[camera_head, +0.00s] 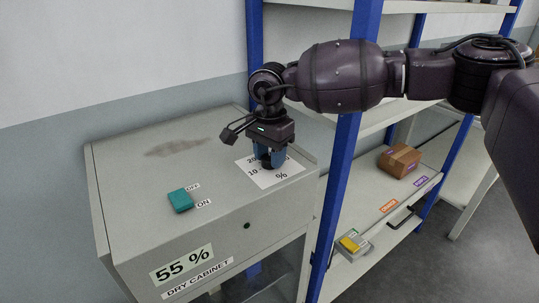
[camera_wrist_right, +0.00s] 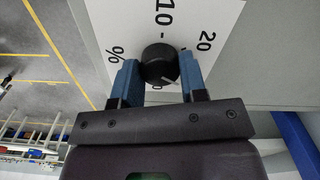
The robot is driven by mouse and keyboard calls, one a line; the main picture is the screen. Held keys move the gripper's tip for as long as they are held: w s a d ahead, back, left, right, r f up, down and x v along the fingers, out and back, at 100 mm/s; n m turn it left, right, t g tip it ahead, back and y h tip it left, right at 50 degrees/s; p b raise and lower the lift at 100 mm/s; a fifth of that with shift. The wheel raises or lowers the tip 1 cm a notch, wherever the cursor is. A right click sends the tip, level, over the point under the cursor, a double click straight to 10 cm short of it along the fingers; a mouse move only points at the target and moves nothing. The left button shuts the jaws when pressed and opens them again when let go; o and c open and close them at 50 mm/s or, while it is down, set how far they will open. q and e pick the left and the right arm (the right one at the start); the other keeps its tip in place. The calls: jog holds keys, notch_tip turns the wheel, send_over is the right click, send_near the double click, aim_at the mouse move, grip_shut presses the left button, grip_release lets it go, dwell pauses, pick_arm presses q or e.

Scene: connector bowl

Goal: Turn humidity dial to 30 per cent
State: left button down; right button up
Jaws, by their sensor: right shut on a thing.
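The humidity dial (camera_wrist_right: 160,62) is a black round knob on a white scale plate (camera_head: 270,181) on top of the grey cabinet. In the wrist view its white pointer line aims toward the lower right, away from the 10 mark. The marks 10, 20 and % show; another mark below the knob is mostly hidden. My right gripper (camera_wrist_right: 160,74) is shut on the dial, one blue finger on each side. In the head view the gripper (camera_head: 268,156) points straight down and hides most of the dial. My left gripper is in neither view.
The cabinet (camera_head: 130,200) carries a teal switch (camera_head: 180,201) between OFF and ON labels. A 55 % sign (camera_head: 183,264) is on its front. A blue-post shelf (camera_head: 345,150) stands close on the right, holding a cardboard box (camera_head: 399,160) and a yellow item (camera_head: 349,245).

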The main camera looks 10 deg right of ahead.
jog(key=shift+r, duration=0.1)
jog(key=o, duration=0.9)
notch_tip(320, 180, up, 11)
jog(key=shift+f+b, duration=0.15)
jog(key=shift+b, duration=0.2)
